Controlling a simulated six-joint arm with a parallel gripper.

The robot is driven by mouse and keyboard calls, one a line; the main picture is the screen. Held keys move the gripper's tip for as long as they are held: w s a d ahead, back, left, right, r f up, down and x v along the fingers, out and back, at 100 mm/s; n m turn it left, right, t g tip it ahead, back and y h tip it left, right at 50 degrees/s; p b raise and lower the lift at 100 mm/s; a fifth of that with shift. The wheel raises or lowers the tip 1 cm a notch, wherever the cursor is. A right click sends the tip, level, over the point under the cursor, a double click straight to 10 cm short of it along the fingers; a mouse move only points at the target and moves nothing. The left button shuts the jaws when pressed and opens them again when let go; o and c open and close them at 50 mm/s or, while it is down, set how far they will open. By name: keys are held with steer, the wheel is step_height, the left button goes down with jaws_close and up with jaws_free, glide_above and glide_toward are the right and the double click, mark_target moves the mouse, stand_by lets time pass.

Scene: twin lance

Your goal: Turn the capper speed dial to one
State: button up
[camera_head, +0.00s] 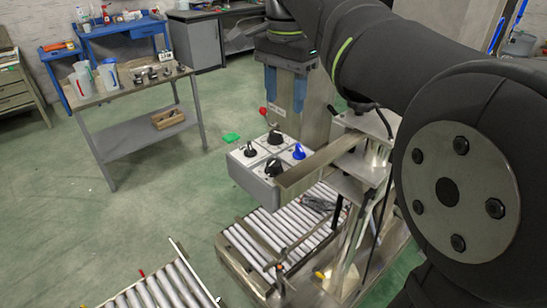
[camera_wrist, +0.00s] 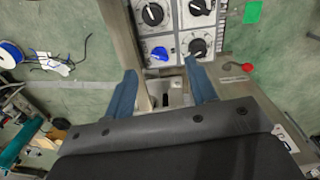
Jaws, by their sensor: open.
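A pale control box (camera_head: 262,185) carries three black dials and one blue dial on its top panel. In the wrist view the blue dial (camera_wrist: 159,53) and a black dial (camera_wrist: 197,47) are closest to my fingers, with two more black dials (camera_wrist: 153,13) (camera_wrist: 199,7) beyond. The labels are too small to read, so I cannot tell which is the capper speed dial or where it points. My gripper (camera_wrist: 160,68) has its blue fingers apart and nothing between them. In the head view my gripper (camera_head: 285,88) hangs behind and above the box, apart from the dials.
A metal bar (camera_head: 320,165) runs beside the box's right side. A red-knobbed lever (camera_head: 263,112) stands behind the box. A roller conveyor (camera_head: 285,230) lies below. A workbench (camera_head: 140,85) with cups stands at left, with open green floor between.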

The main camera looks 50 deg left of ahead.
mark_target(273, 161)
steer(key=s+r+m, duration=0.3)
steer(key=r+m, duration=0.1)
steer(key=m, duration=0.9)
steer(key=f, duration=1.7)
steer(key=shift+s+d+f, duration=0.25)
steer(key=shift+d+f, duration=0.05)
steer(key=shift+d, duration=0.05)
steer(key=c, duration=1)
